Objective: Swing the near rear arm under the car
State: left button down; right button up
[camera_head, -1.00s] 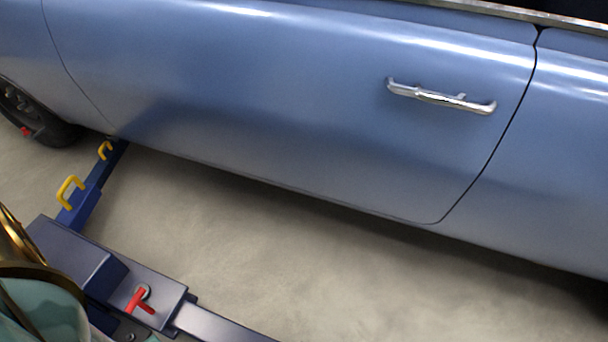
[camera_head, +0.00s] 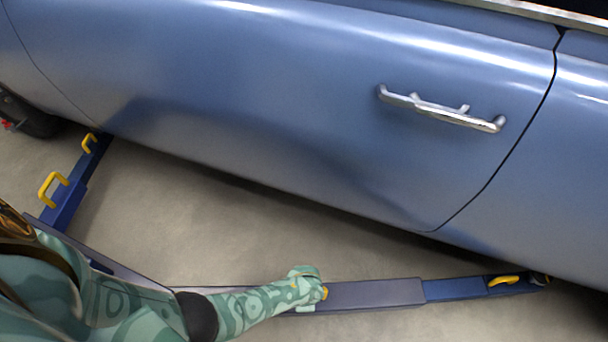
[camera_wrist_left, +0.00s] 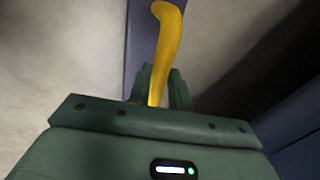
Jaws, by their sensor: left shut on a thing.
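The rear lift arm (camera_head: 375,294) is a grey-blue beam with a darker blue extension (camera_head: 455,289). It runs rightward in the head view, and its far end with a dark pad (camera_head: 540,279) is close to the car's lower edge; I cannot tell how far under it reaches. My left gripper (camera_head: 318,292) is shut on the arm's yellow handle (camera_head: 325,292). In the left wrist view, the handle (camera_wrist_left: 167,25) stands between the fingers (camera_wrist_left: 160,75). The blue car (camera_head: 250,110) fills the upper head view. My right gripper is not in view.
Another blue lift arm (camera_head: 65,205) with yellow handles reaches to the car's edge at the left. A wheel (camera_head: 30,115) is at the far left. Bare floor (camera_head: 220,225) lies between the arms and the car.

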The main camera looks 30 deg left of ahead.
pick_arm(q)
jog(key=shift+w+a+r+n, duration=0.15)
jog(key=shift+w+a+n, duration=0.15)
jog(key=shift+w+a, duration=0.7)
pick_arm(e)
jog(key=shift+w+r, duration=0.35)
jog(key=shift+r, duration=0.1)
pick_arm(q)
jog(key=c, duration=1.3)
grip_release()
jog(key=shift+w+d, duration=0.1)
jog(key=shift+w, duration=0.05)
jog(key=shift+s+d, duration=0.2)
jog(key=shift+s, duration=0.05)
